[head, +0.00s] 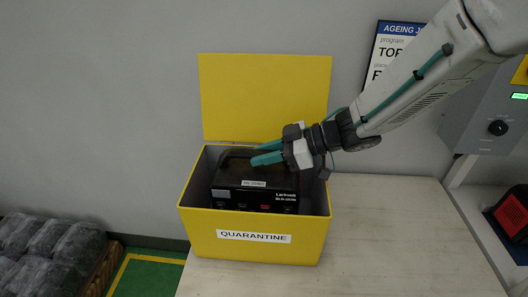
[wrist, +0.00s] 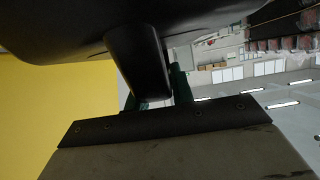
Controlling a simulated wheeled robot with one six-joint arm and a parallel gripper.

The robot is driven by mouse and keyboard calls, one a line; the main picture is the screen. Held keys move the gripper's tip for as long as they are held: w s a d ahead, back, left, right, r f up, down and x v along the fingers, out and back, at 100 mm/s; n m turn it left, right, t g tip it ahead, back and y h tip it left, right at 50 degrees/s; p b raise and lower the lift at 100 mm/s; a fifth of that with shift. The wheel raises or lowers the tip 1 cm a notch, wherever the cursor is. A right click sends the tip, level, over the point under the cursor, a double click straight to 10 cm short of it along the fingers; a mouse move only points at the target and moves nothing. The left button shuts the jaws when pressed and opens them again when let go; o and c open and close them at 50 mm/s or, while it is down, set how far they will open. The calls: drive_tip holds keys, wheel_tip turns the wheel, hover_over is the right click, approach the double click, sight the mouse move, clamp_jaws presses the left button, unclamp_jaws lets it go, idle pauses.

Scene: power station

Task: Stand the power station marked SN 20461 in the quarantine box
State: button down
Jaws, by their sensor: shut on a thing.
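The yellow quarantine box (head: 255,248) stands on the pale bench with its lid (head: 265,97) raised at the back. A black power station (head: 255,200) is inside the box, upright, its top part still showing above the front wall. Its small label (head: 253,184) seems to read SN 20461. My gripper (head: 268,153) reaches in from the right, its teal fingers at the top of the power station, shut on its handle. The wrist view shows the dark handle (wrist: 135,60) between the green fingers (wrist: 155,95). The station's underside and the box floor are hidden.
The bench top (head: 400,225) is bare to the right of the box. A grey unit (head: 490,110) with a knob stands at far right, a red and black item (head: 513,212) below it. Wrapped dark goods (head: 50,245) lie at lower left.

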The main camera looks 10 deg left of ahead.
drive_tip(key=shift+f, duration=0.4)
drive_tip(key=c, duration=1.2)
unclamp_jaws()
drive_tip(key=shift+f, duration=0.1)
drive_tip(key=shift+r, duration=0.25)
drive_tip(key=v, duration=1.2)
drive_tip(key=shift+r, duration=0.3)
